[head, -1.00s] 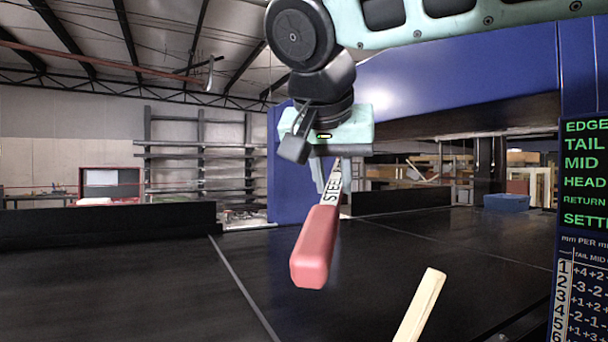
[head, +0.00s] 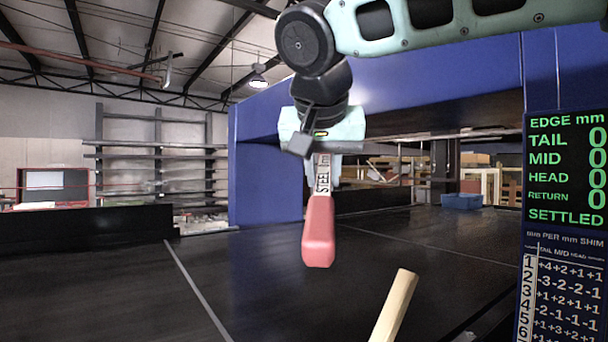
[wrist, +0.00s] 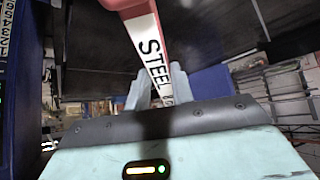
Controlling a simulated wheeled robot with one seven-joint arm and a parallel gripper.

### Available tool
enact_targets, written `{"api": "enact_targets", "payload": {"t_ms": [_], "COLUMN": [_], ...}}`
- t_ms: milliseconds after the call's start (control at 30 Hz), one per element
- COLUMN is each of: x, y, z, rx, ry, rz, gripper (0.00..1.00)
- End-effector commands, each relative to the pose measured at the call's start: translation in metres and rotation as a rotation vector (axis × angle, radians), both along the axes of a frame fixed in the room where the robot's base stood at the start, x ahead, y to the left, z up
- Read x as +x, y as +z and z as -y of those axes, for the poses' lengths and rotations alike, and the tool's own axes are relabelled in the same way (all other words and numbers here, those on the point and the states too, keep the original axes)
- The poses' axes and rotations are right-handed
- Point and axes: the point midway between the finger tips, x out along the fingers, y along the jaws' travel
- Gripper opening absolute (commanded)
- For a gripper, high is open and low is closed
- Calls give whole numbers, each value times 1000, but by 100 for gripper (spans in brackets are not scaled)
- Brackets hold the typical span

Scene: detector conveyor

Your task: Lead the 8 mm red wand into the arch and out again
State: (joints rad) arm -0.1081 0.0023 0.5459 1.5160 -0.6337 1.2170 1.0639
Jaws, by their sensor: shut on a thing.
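The red wand (head: 319,235) has a red block end and a white label reading STEEL. It hangs below my gripper (head: 327,170), red end toward the camera, above the dark belt (head: 265,270). My gripper is shut on the wand's labelled part. In the wrist view the wand (wrist: 146,45) runs up from between the fingers (wrist: 155,88). The blue arch (head: 255,165) spans the belt. In the head view the wand overlaps the opening; I cannot tell how deep it is. Its size marking is not readable.
A display panel (head: 565,170) at the right reads zero for tail, mid, head and return, and SETTLED. A pale wooden stick (head: 394,308) stands out at the bottom. A blue bin (head: 461,201) is beyond the arch. A low black wall (head: 85,225) is at the left.

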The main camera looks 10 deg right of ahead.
Motion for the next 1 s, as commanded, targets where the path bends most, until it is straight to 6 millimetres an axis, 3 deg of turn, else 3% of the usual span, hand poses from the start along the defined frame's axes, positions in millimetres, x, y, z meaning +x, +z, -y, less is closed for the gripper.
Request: {"api": "enact_targets", "payload": {"t_ms": [1000], "x": [51], "y": [1], "z": [127], "rx": [0], "ry": [-3], "rz": [1], "gripper": [0]}}
